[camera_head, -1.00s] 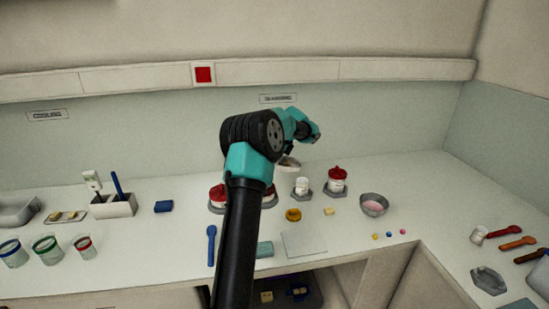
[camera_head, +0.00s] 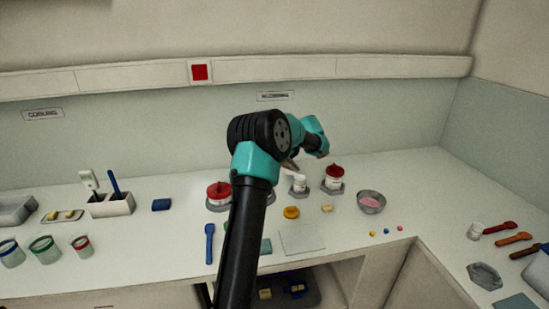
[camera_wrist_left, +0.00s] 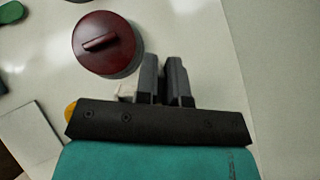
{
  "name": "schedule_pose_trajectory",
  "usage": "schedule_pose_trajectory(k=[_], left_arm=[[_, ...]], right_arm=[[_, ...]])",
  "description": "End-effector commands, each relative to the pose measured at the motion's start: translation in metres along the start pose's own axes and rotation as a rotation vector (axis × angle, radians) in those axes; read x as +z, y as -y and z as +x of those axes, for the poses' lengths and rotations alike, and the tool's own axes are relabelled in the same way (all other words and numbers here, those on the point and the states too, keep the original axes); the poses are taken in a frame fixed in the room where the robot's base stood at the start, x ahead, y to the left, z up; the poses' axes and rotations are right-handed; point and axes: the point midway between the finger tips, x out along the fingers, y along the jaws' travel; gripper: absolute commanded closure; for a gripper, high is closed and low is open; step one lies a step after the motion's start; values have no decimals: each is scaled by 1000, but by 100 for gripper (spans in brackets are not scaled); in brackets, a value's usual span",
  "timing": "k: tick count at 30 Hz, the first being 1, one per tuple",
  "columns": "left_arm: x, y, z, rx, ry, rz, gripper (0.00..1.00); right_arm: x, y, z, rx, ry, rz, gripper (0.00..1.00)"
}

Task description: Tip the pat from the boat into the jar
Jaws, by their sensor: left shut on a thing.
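An open white jar (camera_head: 299,187) stands upright on a grey six-sided base in the head view. My left gripper (camera_head: 303,160) is over and just behind the jar, partly hidden by its own wrist. It is shut on the boat (camera_head: 289,164), a small pale dish that shows only as a tilted sliver near the jar's mouth. In the left wrist view, the fingers (camera_wrist_left: 166,80) are close together, and a small cream thing (camera_wrist_left: 126,91) shows beside them; I cannot tell what it is. I cannot make out the pat. My right gripper is not in view.
A red-lidded jar (camera_head: 333,177) stands close right of the white jar; another red-lidded pot (camera_head: 218,192) is left, partly behind my arm. A yellow lid (camera_head: 291,212), a cream block (camera_head: 326,208) and a bowl with pink contents (camera_head: 371,203) lie in front and right.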

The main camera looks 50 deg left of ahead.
Motion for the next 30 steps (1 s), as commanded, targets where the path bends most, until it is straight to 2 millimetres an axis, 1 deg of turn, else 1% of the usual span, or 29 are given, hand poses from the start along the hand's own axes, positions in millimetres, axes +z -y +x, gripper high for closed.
schedule_pose_trajectory(k=[9,30], left_arm=[[1,0,-12,0,130,0,100],[-5,0,-38,1,379,2,100]], right_arm=[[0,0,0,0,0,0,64],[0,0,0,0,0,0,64]])
